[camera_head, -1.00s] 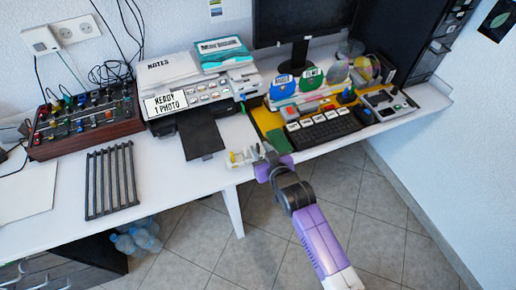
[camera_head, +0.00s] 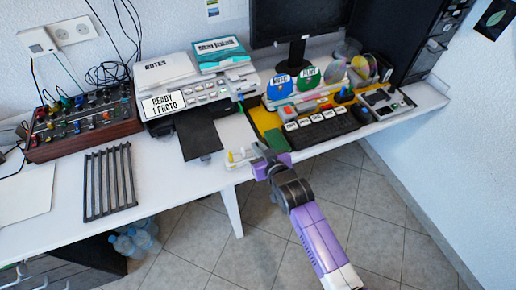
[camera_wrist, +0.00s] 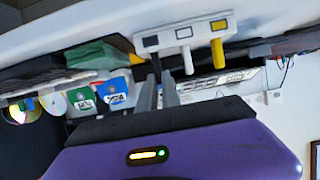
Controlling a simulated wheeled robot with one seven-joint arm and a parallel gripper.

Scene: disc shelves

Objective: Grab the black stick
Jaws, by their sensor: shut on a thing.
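A white holder block (camera_wrist: 180,37) with square marks on its face shows in the wrist view; in the head view it is small at the table's front edge (camera_head: 240,156). A white stick (camera_wrist: 188,60) and a yellow stick (camera_wrist: 217,53) extend from it. The black stick (camera_wrist: 155,62) is at the block's left end, in line with my fingers and partly hidden by them. My gripper (camera_wrist: 158,88) is shut on the black stick, close by the block; in the head view it is at the table's front edge (camera_head: 262,155).
A green box (camera_head: 277,139) and a black keyboard (camera_head: 320,130) lie just right of my gripper. A black slatted rack (camera_head: 109,183) lies on the left. A printer (camera_head: 195,95) and a monitor (camera_head: 300,30) stand behind. Free floor (camera_head: 300,240) lies in front of the table.

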